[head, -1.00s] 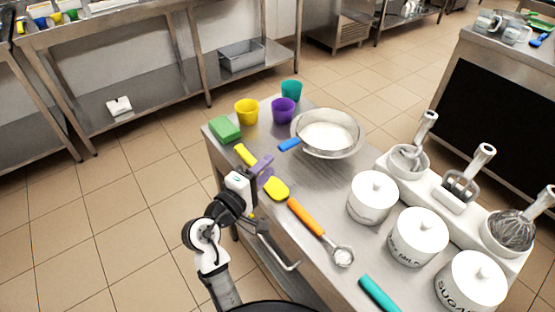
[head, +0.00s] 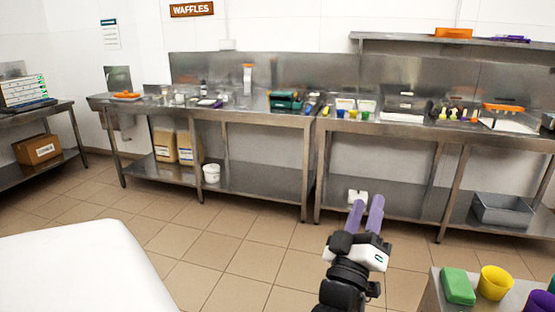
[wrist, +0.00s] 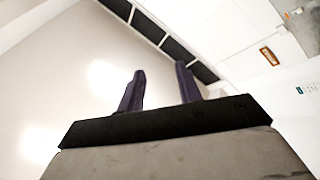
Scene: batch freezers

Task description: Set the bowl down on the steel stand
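My gripper (head: 366,203) shows at the lower right of centre in the head view, raised in front of the far counters. Its two purple fingers point up. In the wrist view the fingers of my gripper (wrist: 160,67) stand apart with nothing between them, against pale wall and ceiling. No bowl that I can pick out as the task's shows in the views now. I cannot tell which thing is the steel stand.
A steel table corner (head: 436,291) with a green sponge (head: 458,286) and yellow cup (head: 495,282) is at the lower right. A white surface (head: 80,265) fills the lower left. Steel counters (head: 250,115) line the wall. The tiled floor (head: 215,240) between is clear.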

